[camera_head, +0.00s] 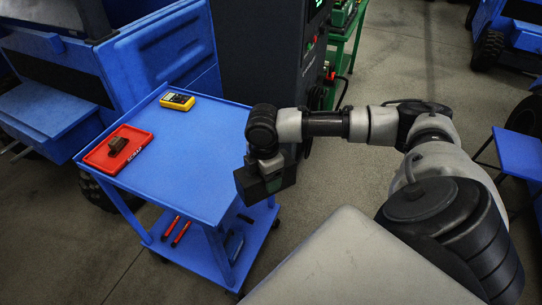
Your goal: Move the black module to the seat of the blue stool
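A small dark brown-black block (117,146) lies in a shallow red tray (104,163) on the left side of the blue cart's top; it may be the black module. The blue stool's seat (521,152) shows at the right edge, partly cut off. My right gripper (266,182) is over the cart's right edge, well to the right of the tray. It shows as a wide dark block with a grey-green patch. Its fingers are not clearly visible, so I cannot tell whether it is open or holds anything. My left gripper is not in view.
A yellow meter (177,101) lies at the back of the blue cart top (190,140); its middle is bare. Red-handled tools (175,231) lie on the lower shelf. A dark cabinet (262,55) stands behind the cart. Open grey floor (400,75) lies between cart and stool.

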